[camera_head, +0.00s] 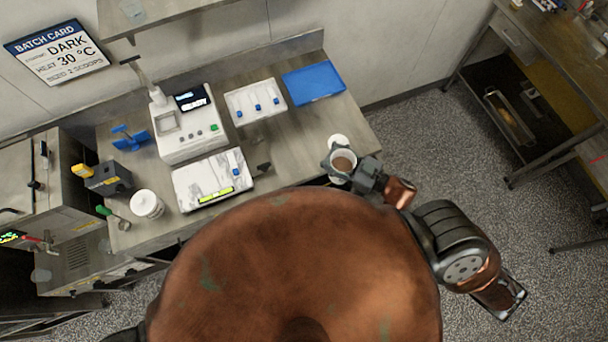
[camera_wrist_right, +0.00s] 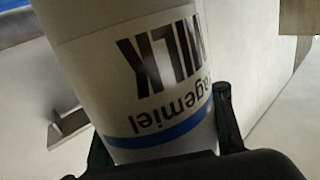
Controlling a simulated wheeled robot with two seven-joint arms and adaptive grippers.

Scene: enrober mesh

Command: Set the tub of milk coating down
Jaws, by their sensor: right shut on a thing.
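The tub of milk coating (camera_head: 343,161) is a white, open tub with brown contents, near the bench's right front corner in the head view. My right gripper (camera_head: 342,172) is shut on it. In the right wrist view the tub (camera_wrist_right: 150,65) fills the middle, its MILK label upside down above a blue stripe, between the fingers of my right gripper (camera_wrist_right: 165,140). I cannot tell whether its base touches the bench. A white round piece (camera_head: 337,141) shows just behind the tub. My left gripper is not in view.
The steel bench (camera_head: 300,140) has bare room left of the tub. A blue tray (camera_head: 313,84), a white tray with blue pieces (camera_head: 255,101), a white machine (camera_head: 187,124), a marbled slab (camera_head: 212,180) and a lidded white tub (camera_head: 147,204) stand on it. A batch card (camera_head: 57,52) reads DARK.

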